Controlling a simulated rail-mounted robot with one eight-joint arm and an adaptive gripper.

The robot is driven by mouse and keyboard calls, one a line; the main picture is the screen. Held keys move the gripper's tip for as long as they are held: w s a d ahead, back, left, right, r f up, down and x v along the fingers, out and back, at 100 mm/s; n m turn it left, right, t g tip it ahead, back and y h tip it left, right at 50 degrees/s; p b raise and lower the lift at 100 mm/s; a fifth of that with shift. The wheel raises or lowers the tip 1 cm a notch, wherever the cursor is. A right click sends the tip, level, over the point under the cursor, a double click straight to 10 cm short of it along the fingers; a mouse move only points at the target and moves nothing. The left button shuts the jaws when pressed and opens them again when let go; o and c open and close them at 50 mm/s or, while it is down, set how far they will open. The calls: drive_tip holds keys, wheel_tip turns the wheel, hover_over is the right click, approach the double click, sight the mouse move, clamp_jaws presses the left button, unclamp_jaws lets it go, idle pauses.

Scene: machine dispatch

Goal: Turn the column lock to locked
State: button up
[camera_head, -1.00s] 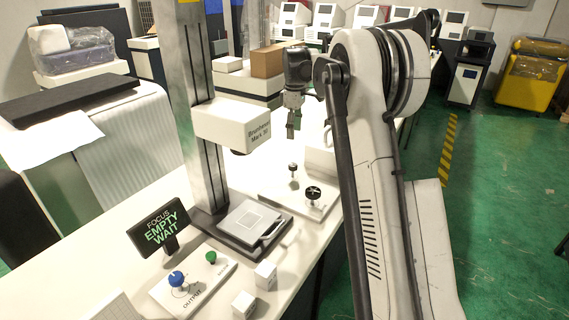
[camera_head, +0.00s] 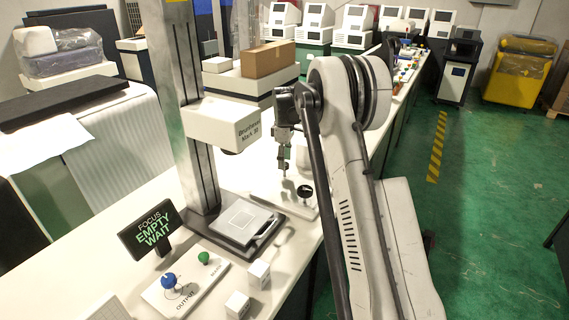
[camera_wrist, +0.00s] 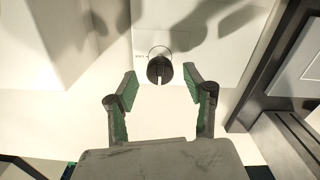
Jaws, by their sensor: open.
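My gripper (camera_head: 284,163) is over the bench beside the column machine, fingers pointing down. In the wrist view my gripper (camera_wrist: 160,84) has its two green-padded fingers spread apart, with nothing between them. A dark round knob with a slot (camera_wrist: 159,69), likely the column lock, sits on a white plate just beyond the fingertips, roughly centred between them and not gripped. A tiny label beside it is too small to read.
The machine's white head (camera_head: 218,124) on its tall column (camera_head: 188,100) is left of my gripper. A grey specimen stage (camera_head: 240,222), a "FOCUS EMPTY WAIT" display (camera_head: 152,231) and an output panel with blue knob (camera_head: 168,281) are nearer. A cardboard box (camera_head: 268,59) is behind.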

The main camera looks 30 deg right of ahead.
drive_tip(key=shift+f, duration=0.65)
drive_tip(key=shift+c, duration=0.5)
drive_tip(key=c, duration=1)
